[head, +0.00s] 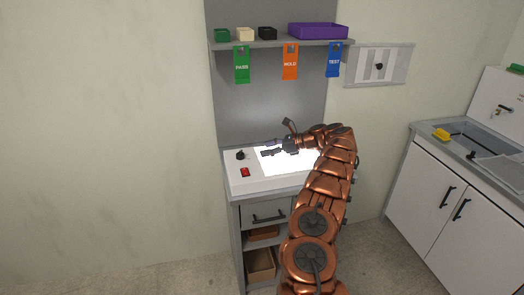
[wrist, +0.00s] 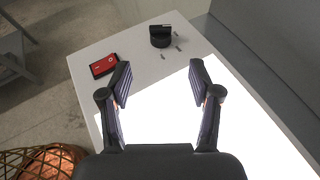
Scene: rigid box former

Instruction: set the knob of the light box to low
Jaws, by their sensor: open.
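The light box (head: 262,181) is a white unit on the bench with a brightly lit panel. Its black knob (head: 240,155) stands at the box's left back, and a red switch (head: 245,172) sits in front of it. In the wrist view the knob (wrist: 160,38) is beyond the fingertips, with small marks beside it too small to read. The red switch (wrist: 104,65) is to its left. My gripper (head: 267,147) is over the lit panel, to the right of the knob and apart from it. In the wrist view my gripper (wrist: 160,72) is open and empty.
A shelf (head: 285,43) above holds small boxes and a purple tray (head: 318,31), with green, orange and blue tags hanging below. A grey back panel (head: 270,95) rises behind the box. A sink counter (head: 468,147) is at right. The space around the knob is clear.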

